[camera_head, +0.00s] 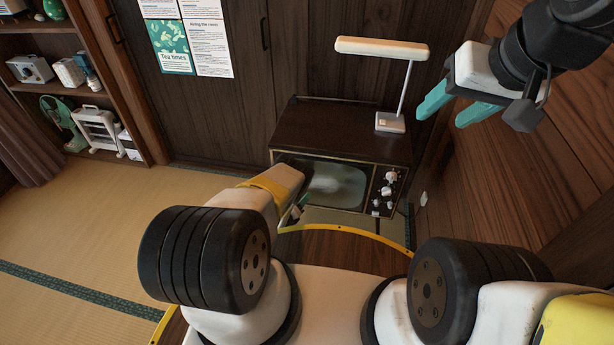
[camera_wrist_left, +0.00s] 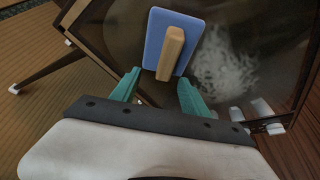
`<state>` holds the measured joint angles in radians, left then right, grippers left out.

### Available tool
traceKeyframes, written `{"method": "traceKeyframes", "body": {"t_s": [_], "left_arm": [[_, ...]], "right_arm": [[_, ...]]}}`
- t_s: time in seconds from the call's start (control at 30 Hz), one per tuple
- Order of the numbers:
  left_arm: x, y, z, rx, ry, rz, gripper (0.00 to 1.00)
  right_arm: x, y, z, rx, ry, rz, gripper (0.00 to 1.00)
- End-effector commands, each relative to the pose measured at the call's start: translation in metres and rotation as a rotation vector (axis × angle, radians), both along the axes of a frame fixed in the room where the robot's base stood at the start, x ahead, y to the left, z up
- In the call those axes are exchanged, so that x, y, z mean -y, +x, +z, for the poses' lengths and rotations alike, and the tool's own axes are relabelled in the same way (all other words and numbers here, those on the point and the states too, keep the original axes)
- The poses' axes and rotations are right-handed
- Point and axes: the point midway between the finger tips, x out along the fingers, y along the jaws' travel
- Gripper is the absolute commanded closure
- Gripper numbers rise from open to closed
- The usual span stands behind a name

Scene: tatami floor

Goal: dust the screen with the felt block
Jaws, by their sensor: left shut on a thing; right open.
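The screen (camera_head: 340,186) is the dark glass front of an old television (camera_head: 340,135). A pale dusty smudge shows on it, and in the left wrist view the screen (camera_wrist_left: 262,50) carries a whitish streaked patch. The felt block (camera_wrist_left: 160,28), a blue pad with a wooden handle, is held in front of the screen, left of the patch. I cannot tell whether the pad touches the glass. My left gripper (camera_wrist_left: 160,85) is shut on its handle; in the head view my arm mostly hides it. My right gripper (camera_head: 440,114) is open and empty, raised right of the television.
A white lamp (camera_head: 390,122) stands on the television's top. Knobs (camera_head: 387,190) line the screen's right side. A wooden wall (camera_head: 520,150) closes off the right. Shelves (camera_head: 85,95) hold several appliances at the left. The tatami floor (camera_head: 90,220) at the left is clear.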

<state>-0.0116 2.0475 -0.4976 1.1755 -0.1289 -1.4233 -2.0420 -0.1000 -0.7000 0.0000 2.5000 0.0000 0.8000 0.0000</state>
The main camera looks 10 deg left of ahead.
Motion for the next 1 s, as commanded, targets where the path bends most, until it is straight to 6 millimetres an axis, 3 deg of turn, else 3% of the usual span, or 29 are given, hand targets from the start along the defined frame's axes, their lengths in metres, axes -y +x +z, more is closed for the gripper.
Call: {"method": "traceKeyframes", "body": {"t_s": [0.77, 1.0], "left_arm": [[0.000, 0.014, 0.000, 0.000, 0.000, 0.000, 1.00], [0.011, 0.014, 0.000, 0.001, 0.000, -0.001, 1.00]], "right_arm": [[0.000, 0.000, 0.000, 0.000, 0.000, 0.000, 0.48], [0.000, 0.000, 0.000, 0.000, 0.000, 0.000, 0.48]]}}
